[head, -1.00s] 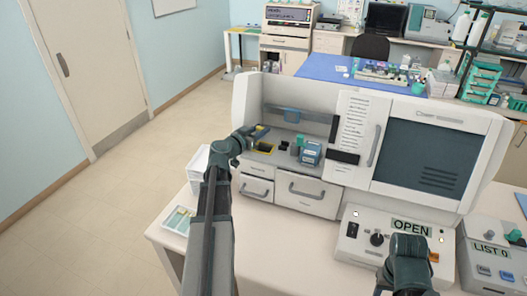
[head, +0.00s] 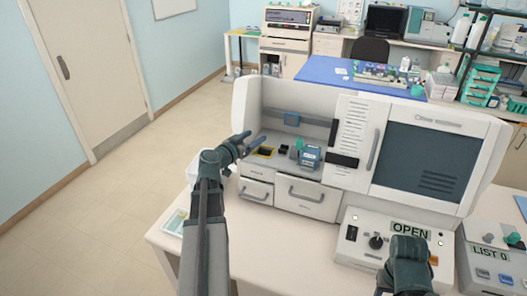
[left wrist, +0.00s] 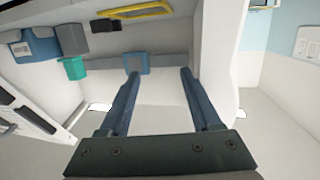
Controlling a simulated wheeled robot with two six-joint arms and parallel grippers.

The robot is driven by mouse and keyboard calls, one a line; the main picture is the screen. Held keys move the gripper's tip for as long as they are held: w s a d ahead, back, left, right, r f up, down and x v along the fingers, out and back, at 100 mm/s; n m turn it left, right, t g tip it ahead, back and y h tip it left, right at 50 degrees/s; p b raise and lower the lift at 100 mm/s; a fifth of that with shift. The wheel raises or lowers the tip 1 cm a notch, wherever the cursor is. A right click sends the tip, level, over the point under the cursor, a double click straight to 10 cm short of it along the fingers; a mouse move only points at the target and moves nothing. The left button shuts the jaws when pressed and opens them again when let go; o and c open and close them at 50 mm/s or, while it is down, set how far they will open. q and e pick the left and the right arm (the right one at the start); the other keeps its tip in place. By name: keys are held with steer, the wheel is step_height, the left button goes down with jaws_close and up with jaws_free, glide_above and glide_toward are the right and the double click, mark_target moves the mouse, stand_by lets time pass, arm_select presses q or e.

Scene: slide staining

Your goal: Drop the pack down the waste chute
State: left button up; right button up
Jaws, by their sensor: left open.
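A blue pack with a pale label (head: 310,157) stands in the open bay of the white machine, right of centre; it shows at the left of the upturned left wrist view (left wrist: 36,46). A yellow-framed dark opening (head: 264,152), which looks like the waste chute, lies in the bay floor to its left; its yellow rim also shows in the left wrist view (left wrist: 135,13). My left gripper (head: 257,135) is open and empty at the bay's left side, apart from the pack. My right gripper (head: 405,280) is low by the control panel, its fingers hidden.
A small green item (left wrist: 73,68) and a black block (left wrist: 105,25) are near the pack. A blue square (head: 291,118) sits on the bay's back wall. Drawers (head: 305,197) are below, and the panel marked OPEN (head: 395,240) stands in front.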

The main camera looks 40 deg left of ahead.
arm_select(q)
steer(key=s+r+p, duration=0.1)
steer(key=s, duration=0.8)
steer(key=shift+s+d+r, duration=0.2)
steer(key=shift+s, duration=0.05)
arm_select(e)
steer(key=shift+r, duration=0.7)
steer(key=shift+s, duration=0.15)
